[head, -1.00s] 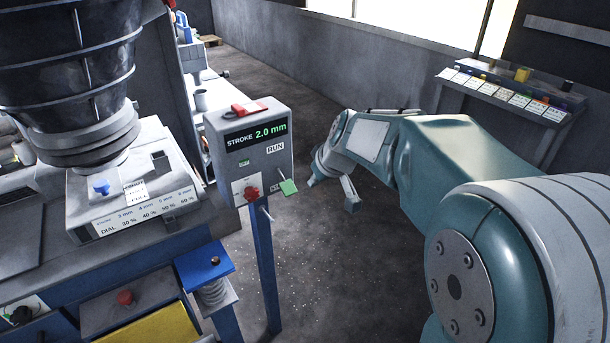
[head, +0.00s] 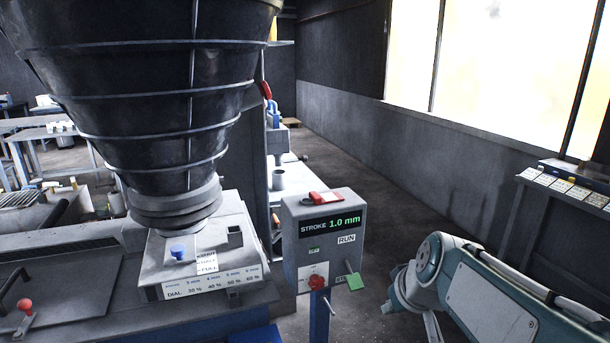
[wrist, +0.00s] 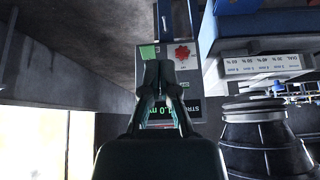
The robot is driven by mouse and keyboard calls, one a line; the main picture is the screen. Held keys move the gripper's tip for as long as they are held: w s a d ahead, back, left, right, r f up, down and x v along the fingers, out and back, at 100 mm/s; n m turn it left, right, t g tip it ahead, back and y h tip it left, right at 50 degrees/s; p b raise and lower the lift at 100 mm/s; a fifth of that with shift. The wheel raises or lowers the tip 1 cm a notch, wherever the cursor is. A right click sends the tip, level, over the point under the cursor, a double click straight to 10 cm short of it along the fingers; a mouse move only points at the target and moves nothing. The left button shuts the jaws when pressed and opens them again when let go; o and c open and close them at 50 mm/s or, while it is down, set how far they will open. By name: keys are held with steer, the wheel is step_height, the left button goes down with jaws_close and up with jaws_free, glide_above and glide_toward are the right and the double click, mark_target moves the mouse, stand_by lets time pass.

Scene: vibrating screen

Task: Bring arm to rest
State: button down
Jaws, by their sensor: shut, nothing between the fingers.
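My gripper (wrist: 163,72) is at the center of the wrist view, its fingers shut with nothing between them. The control box (wrist: 165,85) is behind the fingers, upside down in that view. In the head view, my folded arm (head: 490,300) is at the lower right, right of the control box (head: 325,240) and apart from it in the picture. The box's display (head: 330,224) reads STROKE 1.0 mm. A red knob (head: 317,282) and a green tab (head: 355,281) are on its lower front. The fingertips are not clearly visible in the head view.
A large black ribbed hopper (head: 150,90) stands over a grey housing (head: 205,250) at left. A side table (head: 535,215) with a row of labelled cards stands at right. Open floor (head: 345,185) lies behind the box, along the wall.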

steer(key=s+f+m+h, duration=0.1)
steer(key=s+m, duration=0.1)
steer(key=s, duration=1.4)
steer(key=shift+a+f+m+h, duration=0.25)
steer(key=shift+a+m+h, duration=0.05)
steer(key=shift+a, duration=0.15)
